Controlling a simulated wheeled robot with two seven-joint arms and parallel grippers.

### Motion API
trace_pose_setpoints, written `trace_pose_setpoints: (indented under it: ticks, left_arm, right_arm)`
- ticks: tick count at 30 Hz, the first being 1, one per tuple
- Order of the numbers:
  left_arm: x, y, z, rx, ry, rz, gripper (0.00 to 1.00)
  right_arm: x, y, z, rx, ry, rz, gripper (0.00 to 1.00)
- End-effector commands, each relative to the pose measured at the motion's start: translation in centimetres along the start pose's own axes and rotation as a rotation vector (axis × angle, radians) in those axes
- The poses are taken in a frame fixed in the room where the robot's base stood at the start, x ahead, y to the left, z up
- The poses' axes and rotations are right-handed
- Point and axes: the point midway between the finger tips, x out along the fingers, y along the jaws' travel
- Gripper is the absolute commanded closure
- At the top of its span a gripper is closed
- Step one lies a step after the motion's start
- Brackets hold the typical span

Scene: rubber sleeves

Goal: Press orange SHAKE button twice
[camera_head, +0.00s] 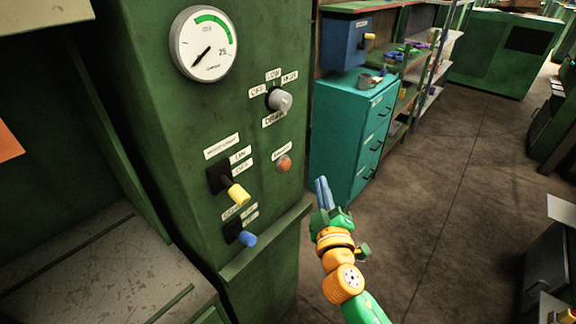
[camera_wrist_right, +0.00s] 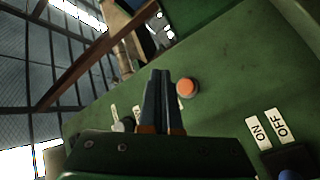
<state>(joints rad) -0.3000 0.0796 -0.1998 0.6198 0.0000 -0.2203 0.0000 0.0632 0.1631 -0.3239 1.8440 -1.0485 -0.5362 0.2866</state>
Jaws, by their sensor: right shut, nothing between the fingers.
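The orange button (camera_head: 284,163) is on the front of the green machine panel (camera_head: 190,110), right of the yellow-handled switch, with a small label above it. It also shows in the right wrist view (camera_wrist_right: 187,88), just right of the fingertips. My right gripper (camera_head: 322,184) is shut and empty. In the head view it is to the right of the button and lower in the picture, apart from it. In the right wrist view its two blue-grey fingers (camera_wrist_right: 159,78) lie together. My left gripper is not in view.
On the panel are a gauge (camera_head: 204,43), a grey knob (camera_head: 279,99), a yellow switch handle (camera_head: 238,194) and a blue one (camera_head: 247,239). A ledge (camera_head: 265,242) juts out below. A teal drawer cabinet (camera_head: 345,135) stands behind my right gripper. Floor is open to the right.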

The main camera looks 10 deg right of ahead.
Motion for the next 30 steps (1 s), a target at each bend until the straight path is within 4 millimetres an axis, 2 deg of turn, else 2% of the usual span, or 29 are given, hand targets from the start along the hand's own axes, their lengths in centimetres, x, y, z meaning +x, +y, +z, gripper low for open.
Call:
trace_pose_setpoints:
  ticks: [13,30]
  left_arm:
    - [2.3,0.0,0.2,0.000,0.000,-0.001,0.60]
    - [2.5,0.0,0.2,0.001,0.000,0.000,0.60]
  right_arm:
    - [4.2,-3.3,-2.9,0.001,0.001,0.001,1.00]
    - [4.8,-3.5,-3.5,-0.001,0.000,-0.001,1.00]
